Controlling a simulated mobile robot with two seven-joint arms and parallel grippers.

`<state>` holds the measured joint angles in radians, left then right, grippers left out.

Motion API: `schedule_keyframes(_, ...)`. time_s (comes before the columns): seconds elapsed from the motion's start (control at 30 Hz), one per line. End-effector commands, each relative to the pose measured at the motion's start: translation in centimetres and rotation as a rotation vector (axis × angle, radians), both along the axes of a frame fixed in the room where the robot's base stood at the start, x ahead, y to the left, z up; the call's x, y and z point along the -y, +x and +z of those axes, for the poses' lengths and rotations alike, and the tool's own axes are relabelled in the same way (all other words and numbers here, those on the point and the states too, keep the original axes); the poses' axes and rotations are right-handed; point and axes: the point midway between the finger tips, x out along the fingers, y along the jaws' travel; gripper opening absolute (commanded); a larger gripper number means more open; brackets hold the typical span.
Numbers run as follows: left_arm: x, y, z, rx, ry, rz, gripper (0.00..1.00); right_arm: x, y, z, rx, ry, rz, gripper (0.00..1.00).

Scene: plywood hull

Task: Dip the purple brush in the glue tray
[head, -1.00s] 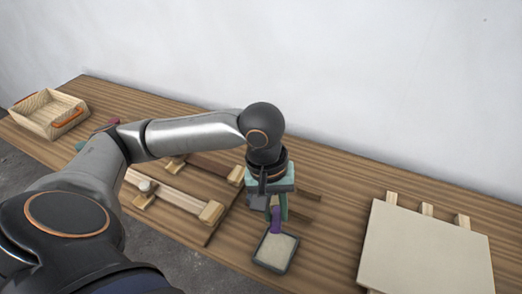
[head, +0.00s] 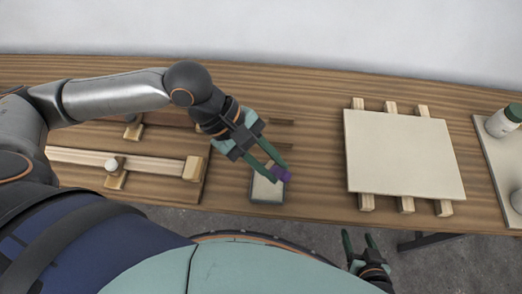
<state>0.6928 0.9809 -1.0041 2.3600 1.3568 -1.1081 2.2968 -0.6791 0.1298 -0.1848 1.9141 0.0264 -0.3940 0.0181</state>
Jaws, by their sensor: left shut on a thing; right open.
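The purple brush (head: 282,174) is held between the fingers of my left gripper (head: 277,170), which is shut on it. The brush is over the right part of the glue tray (head: 266,198), a small dark-rimmed tray with pale contents near the table's front edge. Fingers and brush hide part of the tray. I cannot tell whether the bristles touch the glue. My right gripper (head: 358,240) is open and empty, in front of the table's front edge at the bottom.
A pale panel (head: 400,152) lies on wooden strips to the right. A wooden clamp-like fixture (head: 140,161) lies to the left. A white board with a green-capped bottle (head: 502,121) is at the far right. Bare table (head: 315,150) lies between tray and panel.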

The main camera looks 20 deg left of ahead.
Motion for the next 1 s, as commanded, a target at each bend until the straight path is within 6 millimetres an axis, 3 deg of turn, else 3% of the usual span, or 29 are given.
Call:
schedule_keyframes(0.27,0.4,-0.2,-0.5,-0.006,-0.015,0.009,0.00,0.0,0.0,0.1,0.000,0.000,0.000,0.67)
schedule_keyframes(0.57,0.3,-0.3,-3.2,-0.006,-0.013,0.008,0.00,0.0,0.0,0.1,0.000,-0.001,-0.001,0.67)
schedule_keyframes(0.6,0.4,-0.2,-4.1,-0.001,-0.014,0.007,0.00,0.0,0.1,-1.1,0.003,0.000,-0.001,0.67)
schedule_keyframes(0.8,0.3,-0.2,-5.7,-0.002,-0.014,0.008,0.00,0.1,0.0,-3.3,-0.001,-0.001,-0.001,0.67)
schedule_keyframes(1.0,0.3,-0.2,-6.0,-0.002,-0.013,0.007,0.00,0.1,0.0,-3.8,-0.001,-0.002,0.000,0.67)
